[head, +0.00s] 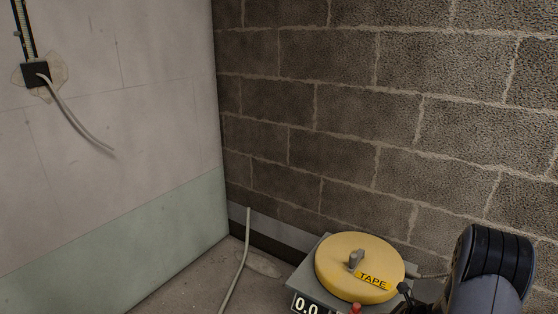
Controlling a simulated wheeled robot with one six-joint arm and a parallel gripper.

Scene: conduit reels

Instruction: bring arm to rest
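Part of my own arm, a dark ribbed joint with a grey link, shows at the lower right of the head view. My gripper is not clearly visible; the arm runs out of the picture at the bottom edge, so its fingers are hidden. A yellow round reel (340,262) marked TAPE lies just left of my arm, on a grey box (305,275) with a small display reading 0.0.
A grey conduit (240,270) rises from the floor near the corner. Another cable (75,122) hangs from a black wall box (35,74) at the upper left. A block wall (345,110) stands behind. Floor (185,285) shows bare at the lower left.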

